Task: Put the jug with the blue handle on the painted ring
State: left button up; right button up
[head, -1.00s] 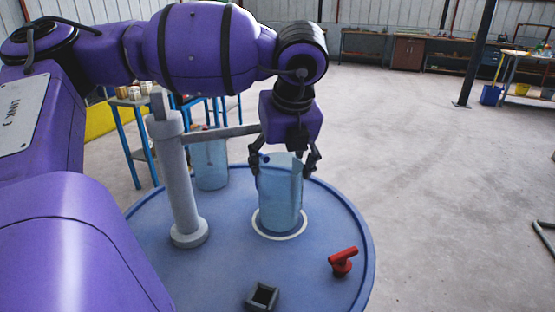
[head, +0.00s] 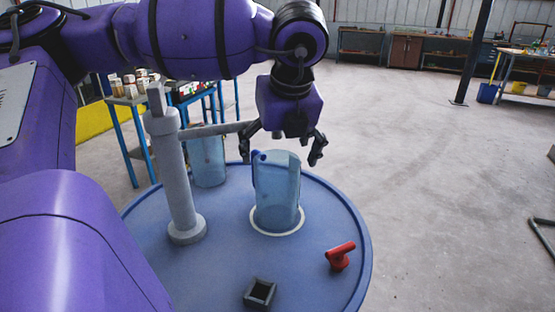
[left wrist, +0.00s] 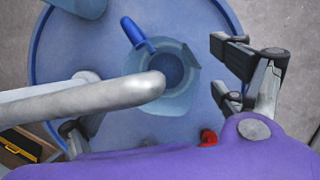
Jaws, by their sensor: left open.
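The translucent blue jug (head: 277,193) stands upright on the round blue table, inside the white painted ring (head: 289,232). Its blue handle (head: 259,158) is at its upper left; in the left wrist view the handle (left wrist: 137,33) is plain beside the jug's open mouth (left wrist: 168,75). My left gripper (head: 284,150) is open and empty, its fingers just above the jug's rim and apart from it. My right gripper is in neither view.
A grey post (head: 176,180) with a horizontal arm stands left of the jug, the arm reaching near my gripper. A second translucent jug (head: 207,160) stands behind it. A red valve-like piece (head: 340,255) and a dark square holder (head: 260,293) sit at the front of the blue table (head: 225,265).

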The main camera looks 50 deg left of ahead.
pick_arm(q)
jog(key=v, duration=1)
jog(key=shift+s+d, duration=0.1)
